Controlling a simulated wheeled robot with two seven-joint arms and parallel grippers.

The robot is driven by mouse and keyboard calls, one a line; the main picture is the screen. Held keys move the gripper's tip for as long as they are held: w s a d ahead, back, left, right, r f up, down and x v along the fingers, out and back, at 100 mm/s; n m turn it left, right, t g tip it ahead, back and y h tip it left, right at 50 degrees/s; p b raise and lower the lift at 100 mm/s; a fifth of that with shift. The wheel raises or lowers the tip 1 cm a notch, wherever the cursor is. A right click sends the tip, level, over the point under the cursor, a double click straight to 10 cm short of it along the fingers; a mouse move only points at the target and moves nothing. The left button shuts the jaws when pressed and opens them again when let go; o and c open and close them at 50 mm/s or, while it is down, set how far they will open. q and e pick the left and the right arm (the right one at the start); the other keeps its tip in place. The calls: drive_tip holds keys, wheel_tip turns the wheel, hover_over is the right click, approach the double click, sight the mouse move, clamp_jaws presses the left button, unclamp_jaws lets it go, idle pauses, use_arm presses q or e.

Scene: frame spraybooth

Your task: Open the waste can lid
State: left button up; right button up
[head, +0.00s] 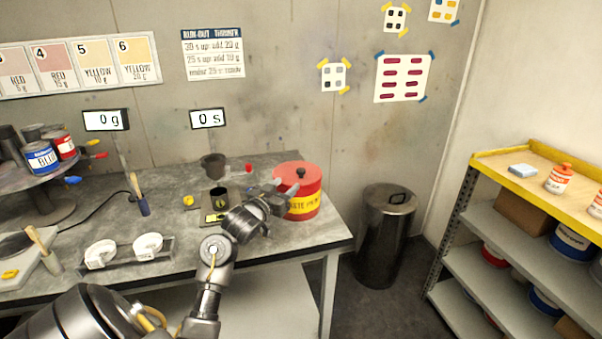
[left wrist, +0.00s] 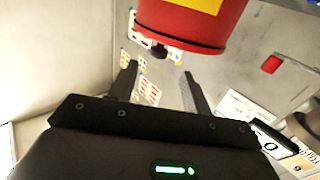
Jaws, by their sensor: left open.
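The red waste can (head: 305,206) with a yellow "paint" label stands on the right end of the grey workbench. Its red lid (head: 313,172) is seated on top and has a black knob (head: 300,173). My left gripper (head: 284,187) is open and empty, at the left front side of the can. In the left wrist view, the can (left wrist: 175,18) appears upside down, and the black knob (left wrist: 158,51) shows beyond the spread fingers of my left gripper (left wrist: 158,80). I cannot tell whether a finger touches the can. My right gripper is out of view.
A dark metal bin (head: 386,235) with a lid stands on the floor right of the workbench (head: 180,240). A grey cup (head: 213,166) and a small scale (head: 217,217) sit left of the can. A shelf unit (head: 480,250) stands at the right.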

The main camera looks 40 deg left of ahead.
sight(299, 174)
use_arm(q)
drive_tip(key=w, duration=0.3)
drive_tip(key=w+a+p, duration=0.1)
drive_tip(key=w, duration=0.5)
drive_tip(key=shift+w+a, duration=0.3)
drive_tip(key=shift+w, duration=0.1)
drive_tip(key=shift+c, duration=0.4)
clamp_jaws()
